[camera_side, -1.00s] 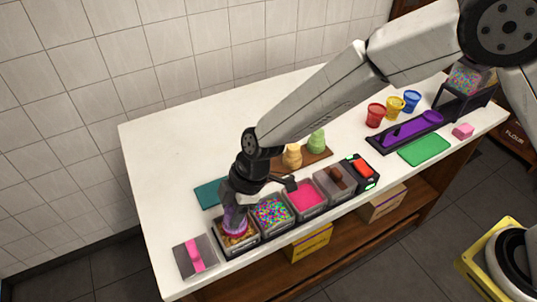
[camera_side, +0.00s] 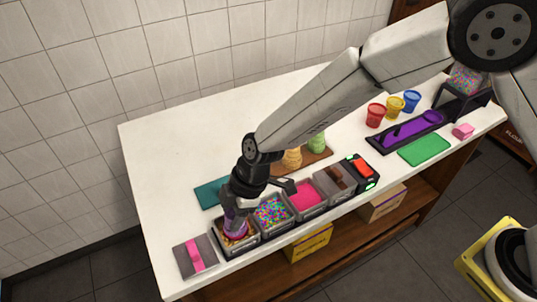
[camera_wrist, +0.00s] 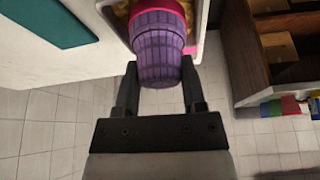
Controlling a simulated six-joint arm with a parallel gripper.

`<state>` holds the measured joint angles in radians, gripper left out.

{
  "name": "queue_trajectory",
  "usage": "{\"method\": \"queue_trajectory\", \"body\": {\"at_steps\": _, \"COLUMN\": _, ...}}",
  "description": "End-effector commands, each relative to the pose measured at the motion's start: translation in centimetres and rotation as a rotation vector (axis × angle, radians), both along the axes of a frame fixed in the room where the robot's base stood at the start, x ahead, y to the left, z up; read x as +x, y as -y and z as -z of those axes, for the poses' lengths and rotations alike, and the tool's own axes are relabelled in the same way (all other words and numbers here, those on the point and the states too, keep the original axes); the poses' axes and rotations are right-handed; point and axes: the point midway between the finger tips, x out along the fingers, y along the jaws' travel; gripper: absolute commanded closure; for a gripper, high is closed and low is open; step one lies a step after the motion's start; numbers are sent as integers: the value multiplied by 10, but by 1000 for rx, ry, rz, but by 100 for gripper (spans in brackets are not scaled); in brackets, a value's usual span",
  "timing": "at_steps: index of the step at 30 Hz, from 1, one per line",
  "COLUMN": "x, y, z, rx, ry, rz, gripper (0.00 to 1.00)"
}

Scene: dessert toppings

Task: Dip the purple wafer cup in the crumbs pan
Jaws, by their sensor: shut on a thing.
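The purple wafer cup (camera_side: 235,221) hangs from my gripper (camera_side: 236,206) with its pink end down, at the crumbs pan (camera_side: 221,248), the leftmost pan of the row. In the wrist view, the jaws (camera_wrist: 159,80) are shut around the ribbed purple cup (camera_wrist: 160,58). The cup's pink end points away from the jaws, at the pan, and golden-brown crumbs (camera_wrist: 121,10) show beside it. I cannot tell how deep the pink end sits in the crumbs.
The sprinkles pan (camera_side: 270,212), pink pan (camera_side: 305,195) and chocolate pan (camera_side: 335,181) stand to the right. A grey block with a pink strip (camera_side: 195,257) lies left. A teal mat (camera_side: 208,195) and a wooden board with cones (camera_side: 315,157) lie behind.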

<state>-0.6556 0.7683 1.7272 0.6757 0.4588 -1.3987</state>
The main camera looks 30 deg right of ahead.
Motion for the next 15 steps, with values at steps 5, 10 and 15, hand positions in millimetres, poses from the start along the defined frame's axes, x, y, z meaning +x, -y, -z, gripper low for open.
{"method": "queue_trajectory", "body": {"at_steps": 5, "x": 0, "y": 0, "z": 4, "rx": -1, "ry": -1, "rz": 0, "gripper": 80}}
{"method": "queue_trajectory", "body": {"at_steps": 10, "x": 0, "y": 0, "z": 8, "rx": -1, "ry": -1, "rz": -1, "gripper": 80}}
{"method": "queue_trajectory", "body": {"at_steps": 15, "x": 0, "y": 0, "z": 11, "rx": 0, "ry": 0, "rz": 0, "gripper": 80}}
